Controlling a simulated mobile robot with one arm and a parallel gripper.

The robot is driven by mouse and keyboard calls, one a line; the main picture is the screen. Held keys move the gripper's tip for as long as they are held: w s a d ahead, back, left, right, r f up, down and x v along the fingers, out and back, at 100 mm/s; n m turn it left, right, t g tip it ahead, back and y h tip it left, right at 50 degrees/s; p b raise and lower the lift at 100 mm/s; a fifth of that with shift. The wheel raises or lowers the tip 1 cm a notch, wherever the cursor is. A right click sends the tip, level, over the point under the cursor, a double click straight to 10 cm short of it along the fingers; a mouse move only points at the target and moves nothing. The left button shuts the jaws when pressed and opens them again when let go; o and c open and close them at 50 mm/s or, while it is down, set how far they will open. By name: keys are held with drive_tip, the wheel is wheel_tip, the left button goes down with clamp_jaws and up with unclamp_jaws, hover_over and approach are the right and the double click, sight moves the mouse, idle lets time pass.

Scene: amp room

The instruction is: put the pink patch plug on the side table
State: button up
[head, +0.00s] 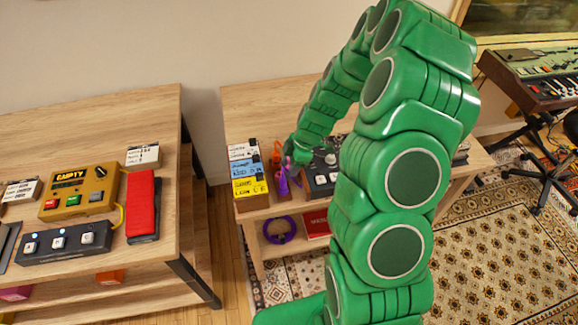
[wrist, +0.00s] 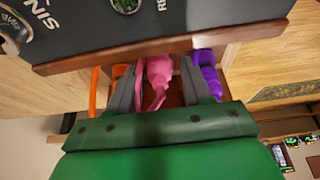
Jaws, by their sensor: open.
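The pink patch plug (wrist: 157,72) stands between the two grey fingers of my gripper (wrist: 161,66) in the wrist view. The fingers are open, one on each side of it, and do not appear closed on it. An orange plug (wrist: 121,75) is just left of the fingers and a purple plug (wrist: 207,78) just right. In the head view my gripper (head: 299,152) is low over the right wooden table (head: 258,98), by the orange plug (head: 277,153) and purple plug (head: 282,182). The pink plug is mostly hidden there. I cannot tell which table is the side table.
The left wooden table (head: 60,118) holds a gold box (head: 82,190), a red pedal (head: 142,206) and a black switch unit (head: 62,243). Colored cards (head: 247,170) and a dark pedal (head: 322,175) flank my gripper. A purple ring (head: 279,230) lies on the lower shelf.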

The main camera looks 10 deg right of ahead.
drive_tip(key=v, duration=1.2)
drive_tip(key=s+a+r+m, duration=0.3)
drive_tip(key=s+r, duration=0.3)
drive_tip(key=r, duration=0.1)
drive_tip(key=s+r+m+h, duration=0.1)
drive_tip(key=s+r+m, duration=0.2)
drive_tip(key=s, duration=0.6)
drive_tip(key=s+r+m+g+h, duration=0.1)
drive_tip(key=s+r+m+h, duration=0.1)
drive_tip(key=s+r+m, duration=0.2)
drive_tip(key=s+r+m+h, duration=0.1)
drive_tip(key=s+r+m, duration=0.3)
drive_tip(key=s+m, duration=0.4)
drive_tip(key=s, duration=0.7)
drive_tip(key=shift+s+r+g, duration=0.2)
drive_tip(key=shift+s+g, duration=0.05)
drive_tip(key=shift+g, duration=0.15)
drive_tip(key=shift+a, duration=0.2)
